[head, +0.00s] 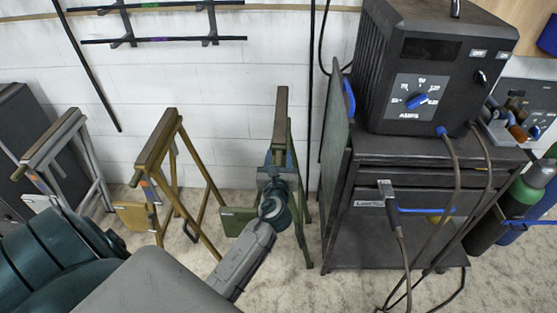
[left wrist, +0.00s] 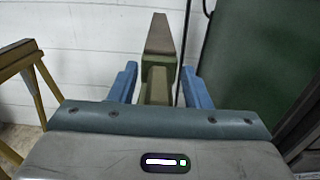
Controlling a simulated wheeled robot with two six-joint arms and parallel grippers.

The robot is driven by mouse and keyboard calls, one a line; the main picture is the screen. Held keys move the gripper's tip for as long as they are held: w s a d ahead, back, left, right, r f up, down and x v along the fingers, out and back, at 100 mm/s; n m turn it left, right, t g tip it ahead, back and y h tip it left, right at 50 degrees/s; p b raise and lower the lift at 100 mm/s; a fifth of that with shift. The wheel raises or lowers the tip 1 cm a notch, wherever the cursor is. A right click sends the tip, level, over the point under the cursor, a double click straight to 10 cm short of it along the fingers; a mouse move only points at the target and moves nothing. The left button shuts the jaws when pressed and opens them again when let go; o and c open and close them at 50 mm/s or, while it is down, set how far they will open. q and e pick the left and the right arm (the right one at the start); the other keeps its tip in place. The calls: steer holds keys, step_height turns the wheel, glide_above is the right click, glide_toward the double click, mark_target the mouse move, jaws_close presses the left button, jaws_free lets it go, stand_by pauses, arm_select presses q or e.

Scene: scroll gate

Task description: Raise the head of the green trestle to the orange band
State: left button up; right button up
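The green trestle (head: 301,222) stands against the white wall, right of the yellow trestle, with a long brown-topped head (head: 281,112). My left gripper (head: 277,160) reaches it from the front, at the near end of the head. In the left wrist view, its two blue fingers stand apart on either side of the green post below the head (left wrist: 160,36). Narrow gaps seem to show beside the post, so the gripper looks open around it. I cannot make out an orange band on the green trestle; my gripper and arm cover part of its front. My right gripper is not in view.
The yellow trestle (head: 157,138) and a grey trestle (head: 48,143) stand to the left. A dark cart (head: 345,215) carrying a black welding machine (head: 385,70) stands close on the right, with hanging cables. A dark rod leans on the wall between.

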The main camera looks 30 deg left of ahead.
arm_select(q)
steer(key=shift+f, duration=0.25)
steer(key=shift+s+d, duration=0.1)
steer(key=shift+s, duration=0.1)
steer(key=b+v, duration=0.1)
steer(key=v, duration=0.9)
steer(key=shift+s+d+b, duration=0.15)
steer(key=shift+b, duration=0.25)
